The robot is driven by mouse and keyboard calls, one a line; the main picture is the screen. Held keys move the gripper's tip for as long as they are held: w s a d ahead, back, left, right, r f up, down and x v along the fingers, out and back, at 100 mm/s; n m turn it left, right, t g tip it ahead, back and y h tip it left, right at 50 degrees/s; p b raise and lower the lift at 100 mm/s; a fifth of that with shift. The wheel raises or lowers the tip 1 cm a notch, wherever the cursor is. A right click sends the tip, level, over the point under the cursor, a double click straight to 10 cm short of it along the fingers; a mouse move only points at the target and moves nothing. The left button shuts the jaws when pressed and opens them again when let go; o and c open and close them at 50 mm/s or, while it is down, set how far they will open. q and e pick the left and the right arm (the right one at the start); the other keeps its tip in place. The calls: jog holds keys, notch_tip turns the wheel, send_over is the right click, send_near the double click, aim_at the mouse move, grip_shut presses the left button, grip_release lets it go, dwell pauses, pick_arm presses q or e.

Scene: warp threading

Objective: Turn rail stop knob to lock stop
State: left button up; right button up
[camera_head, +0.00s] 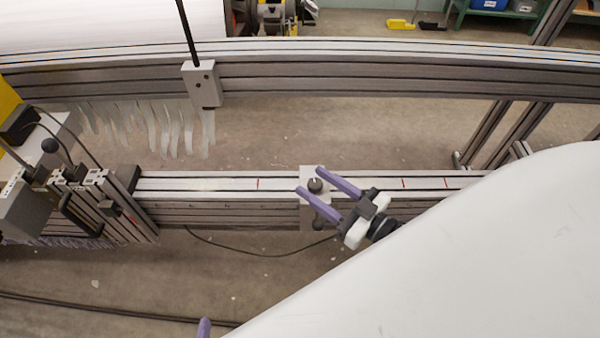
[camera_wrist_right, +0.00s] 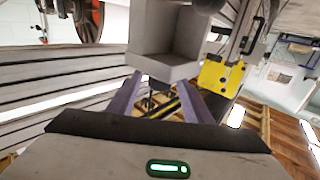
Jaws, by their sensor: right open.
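The rail stop is a light grey block (camera_head: 309,211) on the lower rail (camera_head: 225,183), with a small black knob (camera_head: 315,186) on its top. A second dark knob (camera_head: 320,222) shows low on its front side. My right gripper (camera_head: 309,180) is open, with its purple fingers on either side of the top knob; I cannot tell whether they touch it. In the right wrist view, the grey block (camera_wrist_right: 165,50) lies just beyond the open fingers (camera_wrist_right: 160,92), and the knob cannot be made out clearly. A purple tip of my left gripper (camera_head: 204,327) shows at the bottom edge.
A carriage with black handles and cables (camera_head: 90,195) stands on the rail at the left. An upper beam (camera_head: 400,80) crosses behind, carrying a grey block (camera_head: 203,83) with a black rod. Pale strips (camera_head: 160,130) hang below it. Red marks line the lower rail.

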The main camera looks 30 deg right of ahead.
aim_at(301, 180)
jog(key=x, duration=0.4)
jog(key=shift+b, duration=0.35)
jog(key=shift+w+a, duration=0.15)
jog(key=shift+w, duration=0.3)
pick_arm(q)
jog(key=shift+w+d+h, duration=0.3)
jog(key=shift+w+d, duration=0.2)
jog(key=shift+w, duration=0.25)
